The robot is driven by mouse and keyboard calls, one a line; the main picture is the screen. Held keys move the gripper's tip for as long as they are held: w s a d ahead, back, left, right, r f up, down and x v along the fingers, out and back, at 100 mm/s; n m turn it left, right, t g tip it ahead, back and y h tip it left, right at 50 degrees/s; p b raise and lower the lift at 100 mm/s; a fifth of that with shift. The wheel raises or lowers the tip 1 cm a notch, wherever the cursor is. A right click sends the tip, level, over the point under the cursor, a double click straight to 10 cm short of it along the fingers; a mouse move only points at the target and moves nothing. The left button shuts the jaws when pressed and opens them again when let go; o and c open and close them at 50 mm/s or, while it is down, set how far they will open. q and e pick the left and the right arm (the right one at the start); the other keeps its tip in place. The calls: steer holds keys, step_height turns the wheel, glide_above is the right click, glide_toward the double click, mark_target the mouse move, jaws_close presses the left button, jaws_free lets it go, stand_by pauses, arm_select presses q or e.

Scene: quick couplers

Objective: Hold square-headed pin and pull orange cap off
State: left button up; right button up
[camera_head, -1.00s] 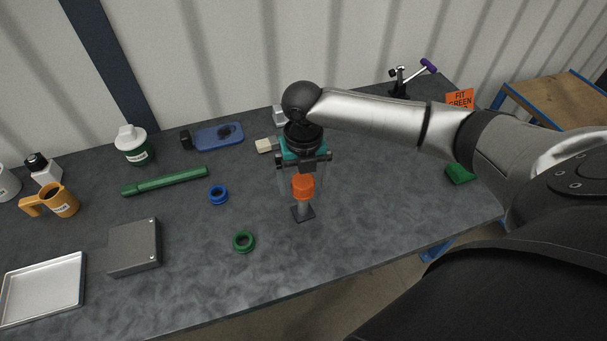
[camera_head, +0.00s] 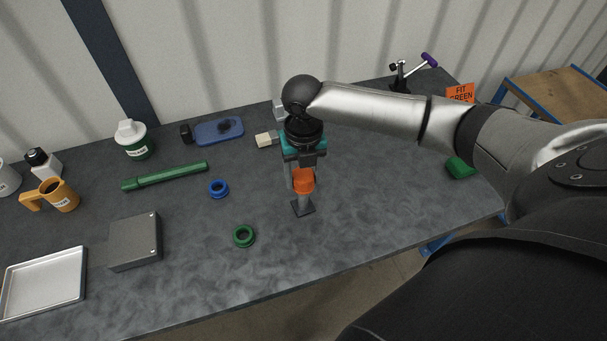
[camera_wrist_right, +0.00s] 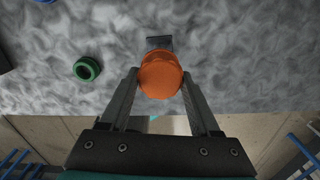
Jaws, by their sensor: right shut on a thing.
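The orange cap (camera_head: 303,181) sits on top of an upright grey pin (camera_head: 304,203) with a square base plate, on the table right of the middle. My right gripper (camera_head: 303,178) comes down from above and is shut on the orange cap. In the right wrist view the cap (camera_wrist_right: 160,76) is between the two fingertips (camera_wrist_right: 160,80), and a dark square plate (camera_wrist_right: 159,43) shows just beyond it. The pin's shaft is mostly hidden there by the cap. My left gripper is not in view.
A green ring (camera_head: 244,236) and a blue ring (camera_head: 218,188) lie left of the pin. A grey box (camera_head: 134,242), a metal tray (camera_head: 84,270) and a green bar (camera_head: 165,176) are further left. The table's front edge runs close below the pin.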

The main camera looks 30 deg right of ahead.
mark_target(304, 177)
steer(key=o, duration=1.4)
steer(key=shift+c, duration=0.2)
step_height(304, 177, up, 15)
steer(key=p, duration=0.3)
steer(key=shift+r, duration=0.15)
